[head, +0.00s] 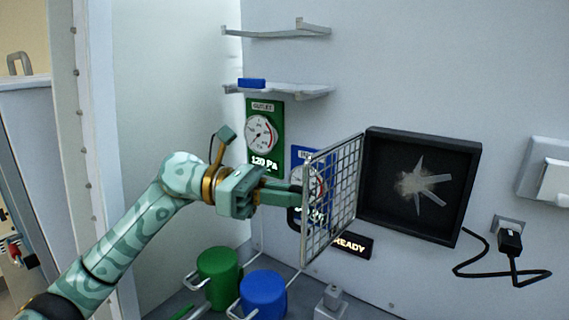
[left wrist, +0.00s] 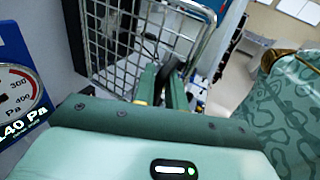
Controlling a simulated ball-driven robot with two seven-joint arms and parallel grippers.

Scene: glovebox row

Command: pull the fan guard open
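The fan guard (head: 332,200) is a silver wire grid. It stands swung out from the left side of the black fan housing (head: 468,150), and the dusty fan (head: 424,185) inside is exposed. My left gripper (head: 297,196) is at the guard's free left edge. In the left wrist view the guard (left wrist: 112,50) fills the upper middle, and the gripper's fingers (left wrist: 168,78) look closed on a dark part at its edge. The exact contact is partly hidden by the fingers. My right gripper is in neither view.
A green canister (head: 219,277) and a blue canister (head: 264,295) stand below my arm. A plugged-in black cable (head: 482,274) hangs at the right. Two shelves are above.

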